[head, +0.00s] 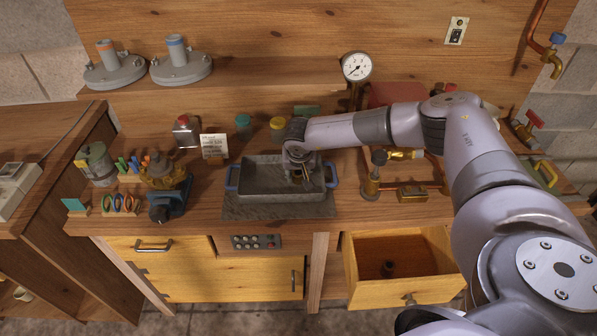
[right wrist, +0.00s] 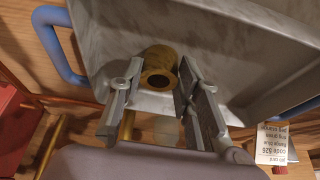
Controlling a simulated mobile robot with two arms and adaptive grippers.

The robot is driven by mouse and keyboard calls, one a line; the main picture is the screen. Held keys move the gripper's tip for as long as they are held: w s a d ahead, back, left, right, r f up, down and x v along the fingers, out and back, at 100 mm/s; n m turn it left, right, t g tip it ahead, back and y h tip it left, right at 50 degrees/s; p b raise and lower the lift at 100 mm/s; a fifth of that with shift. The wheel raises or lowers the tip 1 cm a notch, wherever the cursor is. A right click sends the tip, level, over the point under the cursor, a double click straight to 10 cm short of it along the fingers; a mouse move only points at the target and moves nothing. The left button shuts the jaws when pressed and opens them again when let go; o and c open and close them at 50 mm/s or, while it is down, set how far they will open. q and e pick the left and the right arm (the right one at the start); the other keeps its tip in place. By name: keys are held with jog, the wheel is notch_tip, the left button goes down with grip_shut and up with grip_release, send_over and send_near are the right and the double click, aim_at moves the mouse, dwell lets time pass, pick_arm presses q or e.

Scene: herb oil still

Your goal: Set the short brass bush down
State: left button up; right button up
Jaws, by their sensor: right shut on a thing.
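The short brass bush (right wrist: 159,68) shows in the right wrist view as a hollow brass cylinder with its open bore towards the camera. My right gripper (right wrist: 157,82) is shut on it, one finger on each side. In the head view my right gripper (head: 301,176) points down inside the right part of a grey metal tray (head: 262,176) with blue handles. The tray also shows behind the bush in the right wrist view (right wrist: 260,52). I cannot tell whether the bush touches the tray floor. My left gripper is not in view.
A pressure gauge (head: 357,67) and brass pipework (head: 408,154) stand right of the tray. A card (head: 214,146), a bottle (head: 186,132) and lidded jars (head: 243,126) stand behind it. An open drawer (head: 433,285) sits below right. The left part of the tray is clear.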

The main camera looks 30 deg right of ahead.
jog(key=o, duration=1.2)
jog(key=shift+f, duration=0.1)
jog(key=shift+r, duration=0.3)
jog(key=b+v, duration=0.2)
jog(key=v, duration=1)
jog(key=shift+f, duration=0.1)
